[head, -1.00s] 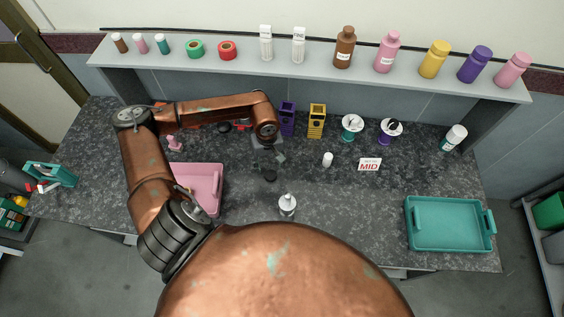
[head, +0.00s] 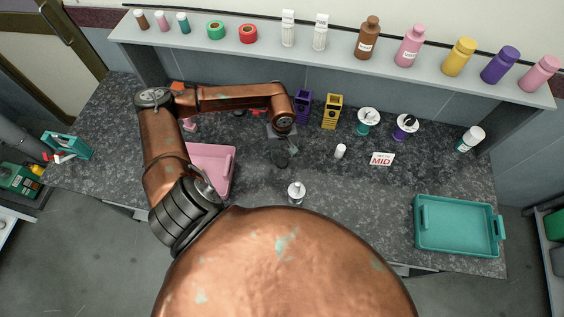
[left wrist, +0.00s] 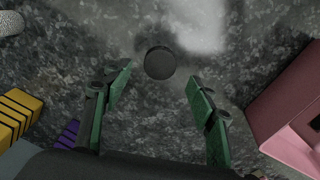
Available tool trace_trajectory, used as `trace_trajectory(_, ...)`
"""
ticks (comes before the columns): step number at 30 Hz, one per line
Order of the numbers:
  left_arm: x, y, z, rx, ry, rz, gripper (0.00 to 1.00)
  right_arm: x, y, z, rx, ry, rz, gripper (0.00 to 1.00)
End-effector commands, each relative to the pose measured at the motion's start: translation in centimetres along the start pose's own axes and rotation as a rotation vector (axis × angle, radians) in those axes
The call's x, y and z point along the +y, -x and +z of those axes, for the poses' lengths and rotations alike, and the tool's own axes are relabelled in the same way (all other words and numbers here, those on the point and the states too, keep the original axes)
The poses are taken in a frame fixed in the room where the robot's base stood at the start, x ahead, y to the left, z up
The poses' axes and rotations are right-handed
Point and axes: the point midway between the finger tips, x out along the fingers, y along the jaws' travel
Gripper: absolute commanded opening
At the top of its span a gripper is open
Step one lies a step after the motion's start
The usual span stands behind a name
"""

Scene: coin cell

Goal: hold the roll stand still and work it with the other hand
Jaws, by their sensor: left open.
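My left gripper (head: 281,157) points down over the counter. In the left wrist view its two fingers (left wrist: 156,95) are wide apart with nothing between the tips. A dark round disc (left wrist: 159,62) lies just beyond the fingertips, apart from both; in the head view it blends with the dark gripper. No roll stand can be picked out with certainty. A red and black item behind my left arm is partly hidden. My right gripper is not in view.
A pink tray (head: 232,160) is left of the gripper. Yellow (head: 332,112) and purple (head: 303,106) slotted blocks stand behind it. A white pump bottle (head: 296,193), small white bottle (head: 340,151) and MID card (head: 382,159) are nearby. A teal tray (head: 457,250) is at right.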

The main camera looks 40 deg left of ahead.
Motion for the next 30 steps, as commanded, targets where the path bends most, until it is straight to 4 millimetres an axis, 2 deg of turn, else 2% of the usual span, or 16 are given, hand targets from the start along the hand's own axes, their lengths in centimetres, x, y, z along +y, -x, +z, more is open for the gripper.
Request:
trace_trajectory(9, 0.0, -4.2, 0.2, -0.002, 0.001, -0.001, 0.52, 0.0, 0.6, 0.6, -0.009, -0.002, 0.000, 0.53)
trace_trajectory(12, 0.0, -5.0, 0.2, -0.003, 0.000, -0.001, 0.52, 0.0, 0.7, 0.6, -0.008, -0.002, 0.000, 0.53)
trace_trajectory(23, 0.0, -5.1, 0.2, -0.001, 0.000, -0.001, 0.52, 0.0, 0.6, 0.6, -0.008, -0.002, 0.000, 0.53)
trace_trajectory(30, 0.0, -5.1, 0.2, -0.001, 0.000, -0.001, 0.36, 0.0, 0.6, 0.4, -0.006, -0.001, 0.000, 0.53)
